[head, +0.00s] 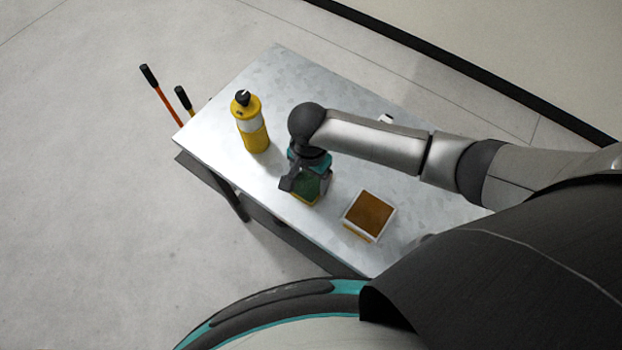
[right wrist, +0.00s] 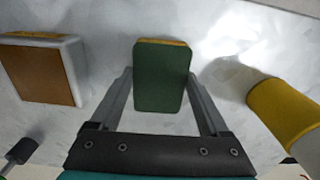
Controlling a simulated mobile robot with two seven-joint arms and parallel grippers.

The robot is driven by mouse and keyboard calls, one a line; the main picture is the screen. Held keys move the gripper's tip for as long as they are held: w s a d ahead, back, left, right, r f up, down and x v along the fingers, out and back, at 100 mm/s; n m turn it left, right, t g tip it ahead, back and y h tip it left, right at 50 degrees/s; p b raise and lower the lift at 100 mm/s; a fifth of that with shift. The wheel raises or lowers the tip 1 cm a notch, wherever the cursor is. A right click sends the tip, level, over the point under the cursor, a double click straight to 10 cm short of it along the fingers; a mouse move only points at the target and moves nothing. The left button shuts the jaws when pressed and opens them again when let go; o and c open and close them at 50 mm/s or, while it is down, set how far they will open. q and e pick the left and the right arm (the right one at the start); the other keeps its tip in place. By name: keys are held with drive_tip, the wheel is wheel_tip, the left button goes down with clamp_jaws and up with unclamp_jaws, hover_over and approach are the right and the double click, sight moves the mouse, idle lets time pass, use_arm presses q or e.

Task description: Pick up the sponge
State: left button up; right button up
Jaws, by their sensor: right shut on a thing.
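The sponge (head: 307,187), green on top with a yellow layer under it, is near the front edge of the metal table (head: 290,80). In the right wrist view the sponge (right wrist: 162,78) sits between the two fingers, its green face toward the camera. My right gripper (head: 303,184) reaches down over the sponge from above and is shut on it, covering part of it in the head view. The right gripper's fingers (right wrist: 162,92) lie along both sides of the sponge. I cannot tell whether the sponge touches the table. My left gripper is not in view.
A yellow bottle (head: 256,138) with a black cap stands left of the gripper. A white-rimmed box with a brown top (head: 369,214) is to the right, close to the front edge. Orange-and-black handles (head: 160,95) stick up beyond the table's left end. The back of the table is mostly clear.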

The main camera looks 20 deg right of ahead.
sight(309, 181)
drive_tip(key=shift+c, duration=1.1)
drive_tip(key=shift+r, duration=0.1)
wheel_tip(309, 181, up, 20)
drive_tip(key=p, duration=0.6)
